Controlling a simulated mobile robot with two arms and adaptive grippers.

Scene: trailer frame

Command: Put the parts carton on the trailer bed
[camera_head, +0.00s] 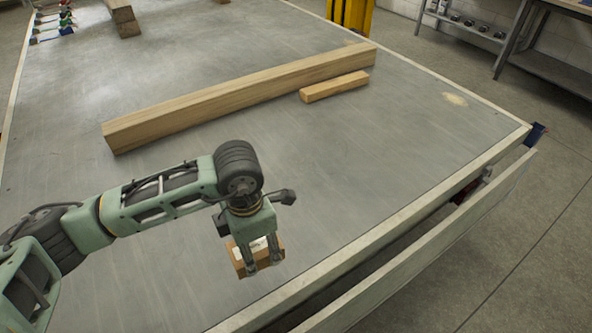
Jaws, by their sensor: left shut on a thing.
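The parts carton (241,268) is a small brown box with a white label on top. My left gripper (261,264) is shut on it, with its fingers pointing down around the box. The carton is over the near part of the grey trailer bed (400,150), close to the pale edge rail. I cannot tell whether the carton touches the bed or hangs just above it. My right gripper is not in view.
A long wooden beam (240,95) lies across the bed, with a short block (335,87) beside it. Another timber (124,20) and several clamps (52,24) lie at the far left. A lowered side board (430,245) runs along the right edge. The bed's right part is clear.

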